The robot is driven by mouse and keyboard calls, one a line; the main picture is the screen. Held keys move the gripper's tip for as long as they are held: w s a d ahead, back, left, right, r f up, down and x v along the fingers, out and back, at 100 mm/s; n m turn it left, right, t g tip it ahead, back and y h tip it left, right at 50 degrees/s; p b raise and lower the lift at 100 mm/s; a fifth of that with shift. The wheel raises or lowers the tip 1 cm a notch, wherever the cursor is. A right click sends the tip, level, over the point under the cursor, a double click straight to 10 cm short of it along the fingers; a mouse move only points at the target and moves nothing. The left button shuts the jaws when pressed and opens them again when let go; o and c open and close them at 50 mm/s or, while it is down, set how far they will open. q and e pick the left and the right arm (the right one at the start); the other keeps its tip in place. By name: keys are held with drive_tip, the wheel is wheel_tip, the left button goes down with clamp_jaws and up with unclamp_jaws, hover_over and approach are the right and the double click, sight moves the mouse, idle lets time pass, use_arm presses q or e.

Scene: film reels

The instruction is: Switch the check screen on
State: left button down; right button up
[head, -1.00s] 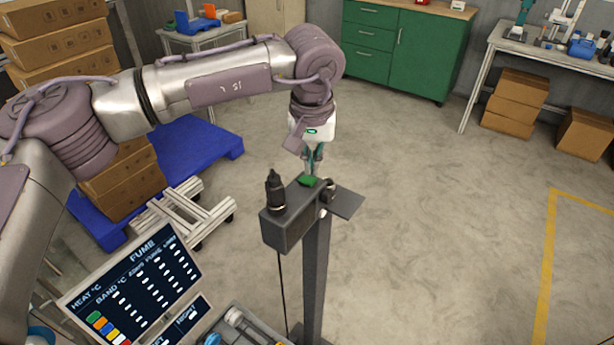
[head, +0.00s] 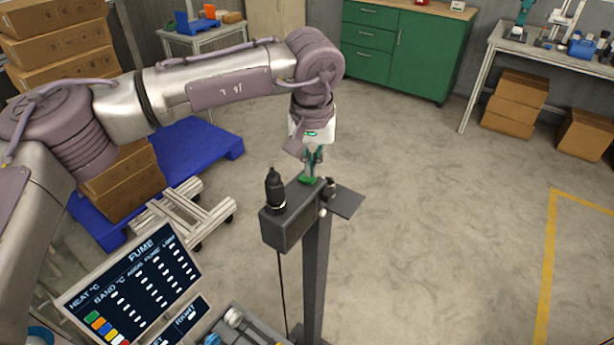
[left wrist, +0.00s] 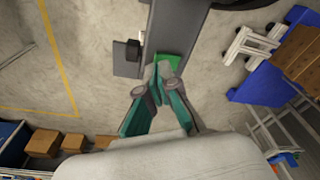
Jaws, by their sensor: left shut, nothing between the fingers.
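The check screen unit is a dark grey box (head: 290,226) on a tall post, with a green rocker or button (head: 309,181) on its top. The green piece also shows in the left wrist view (left wrist: 168,61). My left gripper (head: 312,174) is shut and empty, pointing down, its fingertips at the green piece. In the left wrist view the fingertips (left wrist: 164,72) overlap the green piece's near part. I cannot tell whether they press it. My right gripper is not in view.
A black knob-like fitting (head: 275,190) stands on the box's left end, and a small flat plate (head: 343,202) sticks out at the right. A tilted display board (head: 135,290) with rows of text stands at the lower left. A blue pallet (head: 190,150) lies behind.

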sight(312, 179)
use_arm(q)
drive_tip(key=shift+f+b, duration=0.5)
drive_tip(key=shift+f, duration=0.25)
drive_tip(key=shift+r, duration=0.15)
drive_tip(key=shift+r+p, duration=2.1)
drive_tip(key=shift+r, duration=1.35)
